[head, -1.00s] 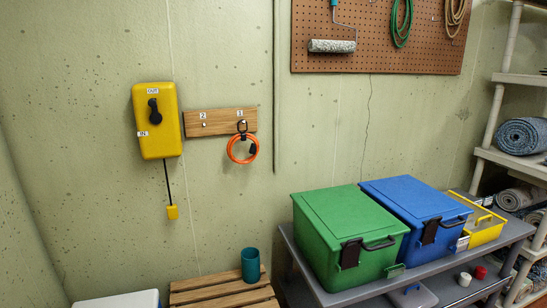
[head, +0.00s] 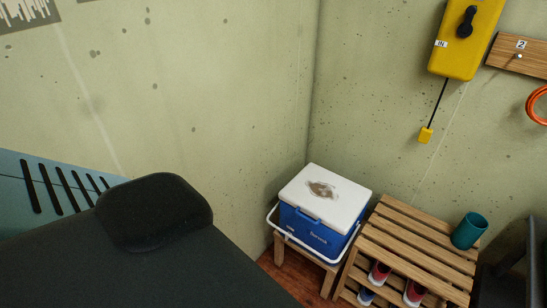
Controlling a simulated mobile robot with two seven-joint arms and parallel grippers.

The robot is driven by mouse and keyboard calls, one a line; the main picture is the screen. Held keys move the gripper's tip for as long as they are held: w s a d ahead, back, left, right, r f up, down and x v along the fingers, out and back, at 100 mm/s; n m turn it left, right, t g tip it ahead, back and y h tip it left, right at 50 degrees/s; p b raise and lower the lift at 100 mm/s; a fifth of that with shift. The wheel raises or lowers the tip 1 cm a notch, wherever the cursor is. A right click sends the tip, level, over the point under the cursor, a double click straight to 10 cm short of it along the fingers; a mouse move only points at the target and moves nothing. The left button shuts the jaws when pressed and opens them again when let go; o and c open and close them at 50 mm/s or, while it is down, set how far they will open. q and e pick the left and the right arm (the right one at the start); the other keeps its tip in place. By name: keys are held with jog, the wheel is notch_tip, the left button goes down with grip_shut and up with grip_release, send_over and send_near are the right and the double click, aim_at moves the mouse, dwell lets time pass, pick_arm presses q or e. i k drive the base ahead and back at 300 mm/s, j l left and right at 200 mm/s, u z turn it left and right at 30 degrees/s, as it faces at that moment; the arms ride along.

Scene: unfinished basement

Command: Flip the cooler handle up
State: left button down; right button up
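The cooler (head: 317,231) has a blue body and a white lid (head: 345,192) with a brown stain on top. It stands on a small wooden stool (head: 292,249) in the corner, right of centre in the head view. The lid looks shut. The cooler's white handle (head: 303,249) is swung down and hangs across the front of the blue body, below the lid. Neither of my grippers shows in the head view, and nothing is seen touching the cooler.
A slatted wooden rack (head: 412,246) stands close to the cooler's right, with a teal cup (head: 468,231) on top and shoes (head: 413,292) below. A large dark padded shape (head: 150,212) fills the lower left. A yellow box (head: 466,45) hangs on the wall.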

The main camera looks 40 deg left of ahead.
aim_at(324, 239)
jog(key=u, duration=1.15)
